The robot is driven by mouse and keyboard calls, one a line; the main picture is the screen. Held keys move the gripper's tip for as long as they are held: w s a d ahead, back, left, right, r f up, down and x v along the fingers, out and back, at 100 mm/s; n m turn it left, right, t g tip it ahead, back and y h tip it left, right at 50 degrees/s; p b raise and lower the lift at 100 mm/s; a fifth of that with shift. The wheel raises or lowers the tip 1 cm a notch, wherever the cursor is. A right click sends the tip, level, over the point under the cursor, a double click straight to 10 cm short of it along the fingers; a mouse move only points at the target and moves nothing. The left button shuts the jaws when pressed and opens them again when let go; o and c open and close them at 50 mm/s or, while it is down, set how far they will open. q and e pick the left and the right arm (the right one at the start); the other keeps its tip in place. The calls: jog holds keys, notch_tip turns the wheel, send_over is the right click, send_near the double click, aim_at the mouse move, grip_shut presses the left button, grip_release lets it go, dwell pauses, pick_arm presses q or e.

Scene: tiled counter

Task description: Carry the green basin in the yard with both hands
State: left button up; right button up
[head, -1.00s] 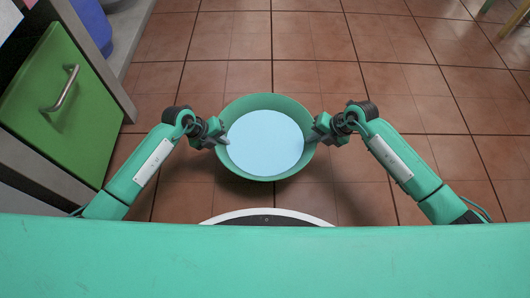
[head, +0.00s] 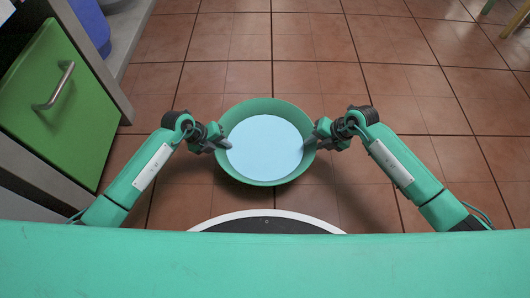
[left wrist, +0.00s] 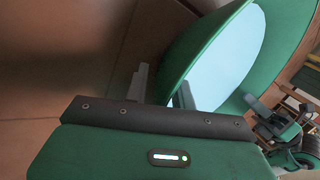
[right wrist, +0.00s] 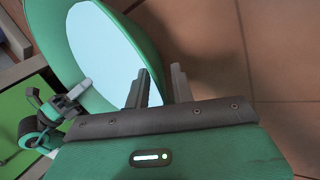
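The green basin (head: 265,177) is a round tub with a flat pale blue surface inside, roughly level, in the middle of the head view. It appears held above the floor in front of me. My left gripper (head: 222,143) is at its left rim; in the left wrist view (left wrist: 162,90) one finger is outside the wall and one inside. My right gripper (head: 318,139) is at its right rim; in the right wrist view (right wrist: 160,85) its fingers also straddle the wall. Both look shut on the rim. The basin's underside is hidden.
A cabinet with a green door (head: 60,110) and metal handle stands close on the left, with a blue object (head: 90,25) beyond. The brown tiled floor (head: 400,90) ahead and right is clear. Furniture legs (head: 512,22) show at the upper right.

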pick_arm(q)
jog(key=o, duration=0.8)
jog(key=shift+d, duration=0.15)
pick_arm(e)
jog(key=shift+a, duration=0.1)
pick_arm(q)
jog(key=shift+r, duration=0.1)
notch_tip(320, 180, up, 10)
jog(key=shift+f, duration=0.1)
pick_arm(e)
jog(key=shift+o, duration=0.3)
jog(key=o, duration=0.7)
jog(key=shift+o, duration=0.2)
jog(key=shift+r, duration=0.15)
jog(key=v, duration=1.1)
jog(key=shift+s+d+r, duration=0.2)
jog(key=shift+r, duration=0.1)
